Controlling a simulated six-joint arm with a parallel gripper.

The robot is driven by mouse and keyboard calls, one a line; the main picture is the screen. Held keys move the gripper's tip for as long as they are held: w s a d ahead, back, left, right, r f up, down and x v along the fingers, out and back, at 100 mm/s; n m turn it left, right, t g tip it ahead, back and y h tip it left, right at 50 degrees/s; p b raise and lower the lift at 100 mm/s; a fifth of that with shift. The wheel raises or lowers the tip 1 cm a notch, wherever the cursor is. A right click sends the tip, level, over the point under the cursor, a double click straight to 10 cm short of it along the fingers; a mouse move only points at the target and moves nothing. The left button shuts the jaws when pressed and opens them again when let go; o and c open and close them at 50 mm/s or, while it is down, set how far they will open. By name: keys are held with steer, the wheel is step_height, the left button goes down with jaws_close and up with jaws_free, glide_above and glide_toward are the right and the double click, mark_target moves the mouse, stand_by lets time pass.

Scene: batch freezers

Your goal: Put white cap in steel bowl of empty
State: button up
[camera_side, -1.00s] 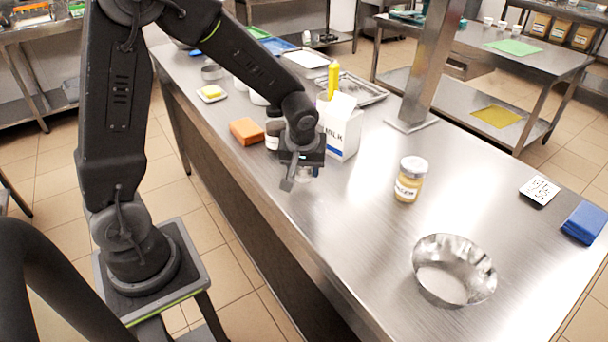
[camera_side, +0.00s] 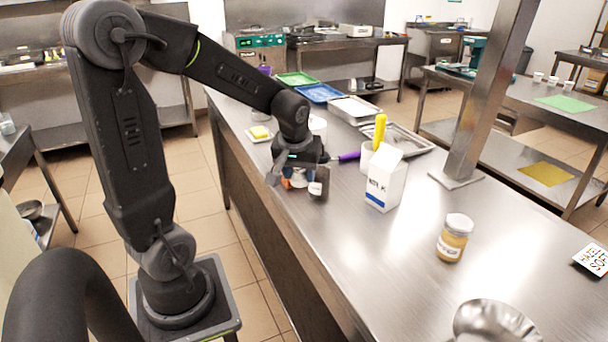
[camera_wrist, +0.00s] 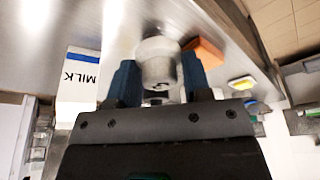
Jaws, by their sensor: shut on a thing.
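My gripper (camera_side: 292,178) is low over the steel table, near an orange block (camera_side: 287,184). In the wrist view its blue fingers (camera_wrist: 157,82) are shut on a pale thing with a white round part, which I take as the white cap (camera_wrist: 158,50).
A milk carton (camera_side: 384,178) stands right of my gripper. A yellow-filled jar with a white lid (camera_side: 453,240) stands between carton and bowl. Behind are a butter dish (camera_side: 259,133), trays (camera_side: 320,93) and a steel post (camera_side: 480,110). The table's front middle is clear.

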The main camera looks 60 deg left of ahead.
steer(key=w+d+r+m+t+h, duration=0.1)
steer(key=w+d+r+m+h, duration=0.1)
steer(key=w+d+m, duration=0.5)
steer(key=m+g+h, duration=0.3)
steer(key=m+h, duration=0.1)
steer(key=m, duration=1.7)
glide_above(501, 332)
steer(key=s+d, duration=0.1)
steer(key=s, duration=0.4)
steer(key=shift+w+f, duration=0.1)
steer(key=shift+f, duration=4.4)
steer(key=o, duration=1)
